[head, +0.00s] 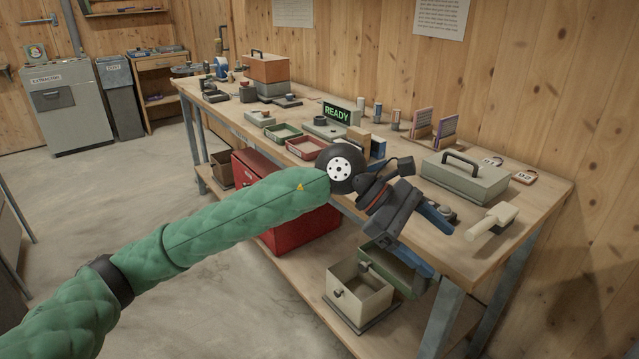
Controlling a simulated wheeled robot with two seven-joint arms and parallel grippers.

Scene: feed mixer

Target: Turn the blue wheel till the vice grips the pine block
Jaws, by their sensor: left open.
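A tan wooden block (357,137), which looks like the pine block, stands on the workbench behind my left wrist. A blue part (378,147) shows right beside it and may belong to the vice; my wrist hides much of this area. I cannot tell whether anything clamps the block. No blue wheel shows clearly at this spot. My left gripper (440,250) is open and empty, with its blue fingers pointing down and right at the bench's front edge. It is apart from the block. My right gripper is not in view.
The workbench (538,198) holds a grey-green case (465,177), a pale mallet-like tool (492,222), red and green trays, and a READY display (336,112). A blue ring-shaped thing (222,67) stands at the far end. Bins and a red chest (300,232) sit on the lower shelf.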

